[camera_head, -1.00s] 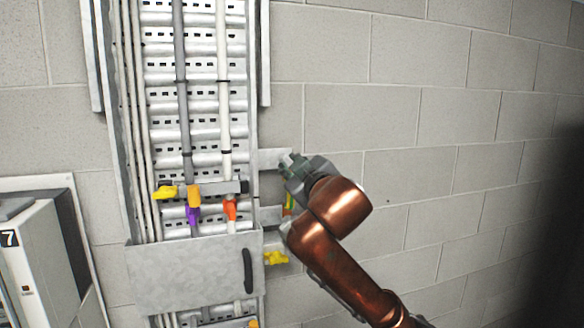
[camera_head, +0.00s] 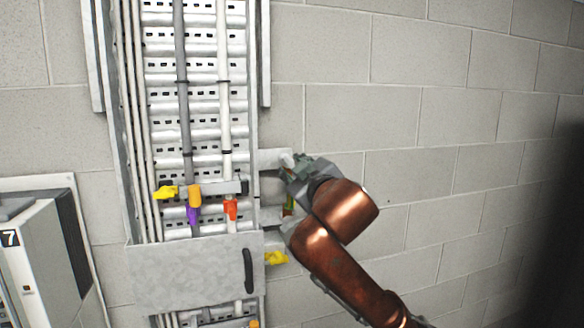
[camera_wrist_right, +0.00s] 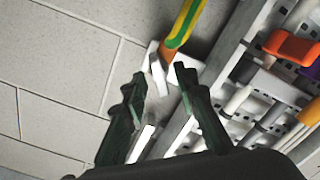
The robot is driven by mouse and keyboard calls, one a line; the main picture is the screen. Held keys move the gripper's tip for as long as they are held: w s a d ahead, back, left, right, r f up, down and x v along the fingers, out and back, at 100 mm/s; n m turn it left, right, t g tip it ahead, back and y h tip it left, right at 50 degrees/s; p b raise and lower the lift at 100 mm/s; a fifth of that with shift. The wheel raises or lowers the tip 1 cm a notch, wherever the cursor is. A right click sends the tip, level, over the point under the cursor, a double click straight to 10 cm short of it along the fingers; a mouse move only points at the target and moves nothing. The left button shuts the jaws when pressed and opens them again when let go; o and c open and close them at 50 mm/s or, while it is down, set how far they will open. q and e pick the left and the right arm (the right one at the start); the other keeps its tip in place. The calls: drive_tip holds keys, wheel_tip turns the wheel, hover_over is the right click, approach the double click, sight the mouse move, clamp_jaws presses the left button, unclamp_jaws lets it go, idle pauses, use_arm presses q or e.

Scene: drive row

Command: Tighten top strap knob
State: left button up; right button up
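A flat strap bar (camera_head: 218,188) crosses the cables on the upright cable tray, with a yellow knob (camera_head: 166,192) at its left end. A second yellow knob (camera_head: 276,258) sits lower, right of the grey cover plate. My right gripper (camera_head: 291,164) is right of the tray, level with the space just above the strap bar and apart from both knobs. In the right wrist view the gripper (camera_wrist_right: 160,80) is open. A pale bracket piece (camera_wrist_right: 156,62) and the end of a green-yellow cable (camera_wrist_right: 184,24) show just beyond its fingertips; I cannot tell if they touch. My left gripper is out of view.
Orange (camera_head: 231,208) and purple (camera_head: 193,214) connectors hang below the strap bar. The grey cover plate (camera_head: 190,278) has a black handle (camera_head: 248,270). A grey cabinet (camera_head: 38,262) stands at lower left. The block wall (camera_head: 450,120) at right is bare.

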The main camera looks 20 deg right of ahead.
drive_tip(key=s, duration=1)
drive_tip(key=shift+s+d, duration=0.15)
drive_tip(key=shift+s, duration=0.1)
drive_tip(key=shift+f, duration=0.1)
